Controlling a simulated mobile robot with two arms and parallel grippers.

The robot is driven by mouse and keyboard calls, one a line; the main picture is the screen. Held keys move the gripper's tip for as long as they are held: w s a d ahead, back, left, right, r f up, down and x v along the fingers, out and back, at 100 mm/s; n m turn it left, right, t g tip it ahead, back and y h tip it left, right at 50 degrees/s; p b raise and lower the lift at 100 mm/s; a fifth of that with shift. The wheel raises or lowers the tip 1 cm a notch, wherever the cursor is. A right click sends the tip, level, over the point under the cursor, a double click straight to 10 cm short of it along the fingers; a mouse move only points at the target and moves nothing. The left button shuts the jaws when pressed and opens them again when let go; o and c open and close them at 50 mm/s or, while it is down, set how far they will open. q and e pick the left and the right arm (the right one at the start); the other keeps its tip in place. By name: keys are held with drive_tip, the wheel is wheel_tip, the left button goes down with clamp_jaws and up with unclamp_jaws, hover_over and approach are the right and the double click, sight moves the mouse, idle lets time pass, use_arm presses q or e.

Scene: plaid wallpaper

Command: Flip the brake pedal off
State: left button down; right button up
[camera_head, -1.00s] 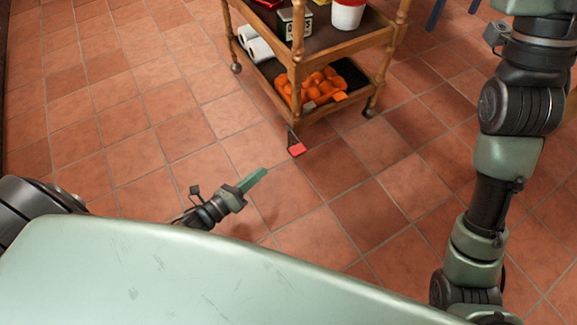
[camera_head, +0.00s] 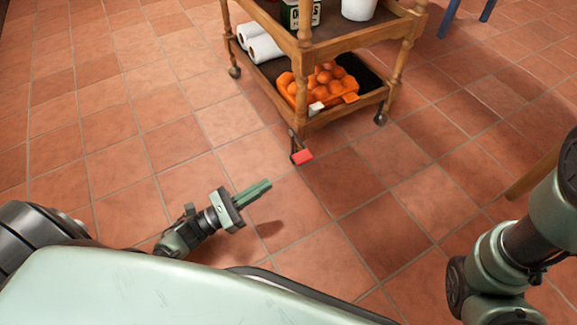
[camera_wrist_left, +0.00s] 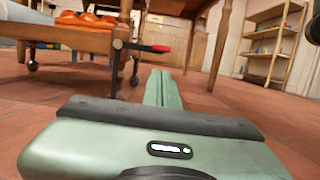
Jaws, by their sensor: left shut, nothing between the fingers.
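The brake pedal (camera_head: 302,157) is a small red tab on a dark bracket at the near corner leg of the wooden cart (camera_head: 306,62), low over the floor. In the left wrist view the red pedal (camera_wrist_left: 160,48) sticks out to the right from the cart's leg. My left gripper (camera_head: 268,185) is shut and empty, low over the tiles, a little left of and nearer than the pedal, not touching it. Its shut green fingers (camera_wrist_left: 162,85) point ahead in the left wrist view, with the pedal just beyond and above their tips. My right gripper is out of view; only my right arm shows.
A white container (camera_head: 358,8) stands on the shelf above. Blue legs (camera_head: 449,18) stand at the top right. The tiled floor around the pedal is clear.

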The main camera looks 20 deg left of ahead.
use_arm(q)
drive_tip(key=b+x, duration=0.4)
drive_tip(key=x, duration=0.6)
